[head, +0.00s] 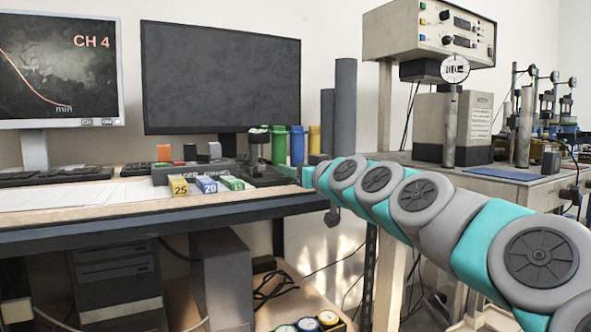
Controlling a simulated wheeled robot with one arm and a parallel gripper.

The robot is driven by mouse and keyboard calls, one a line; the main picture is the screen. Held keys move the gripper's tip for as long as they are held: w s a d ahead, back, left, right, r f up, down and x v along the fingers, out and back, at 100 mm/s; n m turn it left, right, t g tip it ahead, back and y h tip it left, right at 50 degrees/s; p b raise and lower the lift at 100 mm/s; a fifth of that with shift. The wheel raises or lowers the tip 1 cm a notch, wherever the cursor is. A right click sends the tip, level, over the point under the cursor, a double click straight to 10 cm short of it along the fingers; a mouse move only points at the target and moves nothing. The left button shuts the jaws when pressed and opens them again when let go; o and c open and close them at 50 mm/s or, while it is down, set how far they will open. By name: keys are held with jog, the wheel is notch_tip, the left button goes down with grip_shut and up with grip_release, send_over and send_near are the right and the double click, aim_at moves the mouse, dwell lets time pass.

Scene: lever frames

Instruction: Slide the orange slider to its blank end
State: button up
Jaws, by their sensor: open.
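The slot's end marks, including the blank end, are too small to make out. My arm reaches in from the lower right. My gripper (256,150) appears dark and small near the frame's right end, open and apart from the orange slider.
Yellow, blue and green numbered blocks (206,185) lie in front of the frame. Papers (85,195) and keyboards are on the left. Two monitors (222,78) stand behind. Coloured bottles (297,143) and grey cylinders stand at the right. The desk's front edge (150,222) is below.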

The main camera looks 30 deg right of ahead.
jog(key=shift+c, duration=0.2)
grip_shut()
dwell(1.1)
